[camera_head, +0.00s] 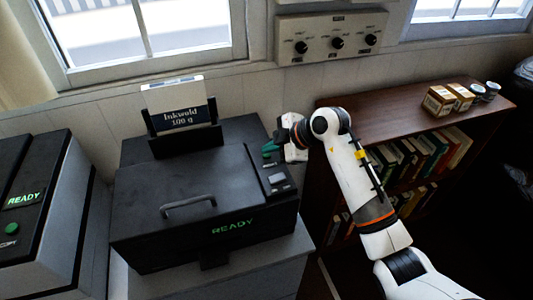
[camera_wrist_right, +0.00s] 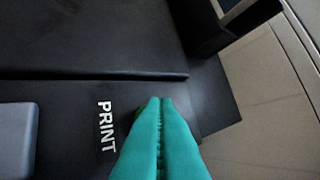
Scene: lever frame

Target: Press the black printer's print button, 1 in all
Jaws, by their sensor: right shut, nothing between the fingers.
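The black printer (camera_head: 150,205) stands in the middle of the head view with a green READY on its front. My right gripper (camera_head: 269,150) is over the back of the control strip at the printer's right side. In the right wrist view its teal fingers (camera_wrist_right: 160,130) are shut together with nothing between them. The white PRINT label (camera_wrist_right: 105,126) lies just left of the fingers. A dark green edge shows beside the fingers, and they hide most of what is there. I cannot tell whether they touch it. My left gripper is not in view.
A grey button (camera_head: 277,178) sits on the strip; it also shows in the wrist view (camera_wrist_right: 15,140). An Inkwold paper pack (camera_head: 180,105) stands in the feeder. Another printer (camera_head: 50,200) is at left, a bookshelf (camera_head: 375,110) at right, a dial panel (camera_head: 330,40) on the wall.

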